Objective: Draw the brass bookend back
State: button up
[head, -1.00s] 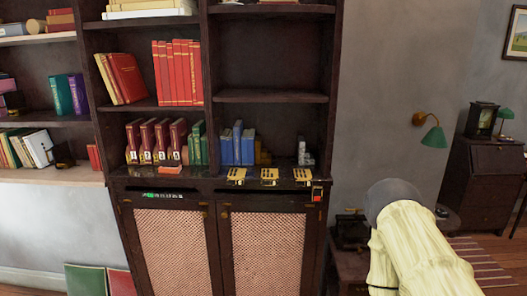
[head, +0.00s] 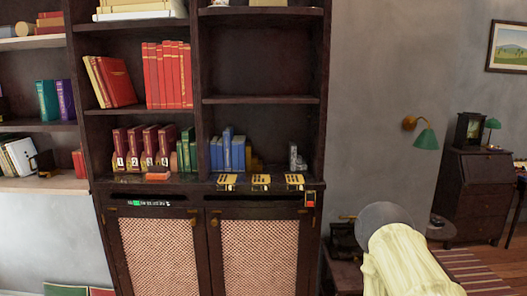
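A small brass-coloured piece (head: 254,164), which looks like the brass bookend, stands at the right end of the blue books (head: 231,152) on the cabinet's lower shelf. Its exact shape is too small to tell. Another yellowish bit shows by the green books (head: 187,150), left of the divider; I cannot tell what it is. Part of my own cream arm shows at the lower right, well to the right of the cabinet. My gripper is not in view.
Several numbered red-brown volumes (head: 135,148) stand on the left of the same shelf. A grey-white ornament (head: 297,158) stands right of the brass piece, with bare shelf between.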

aim_at(253, 163)
jog(key=z, duration=1)
jog(key=i, duration=1.65)
jog(key=u, duration=2.65)
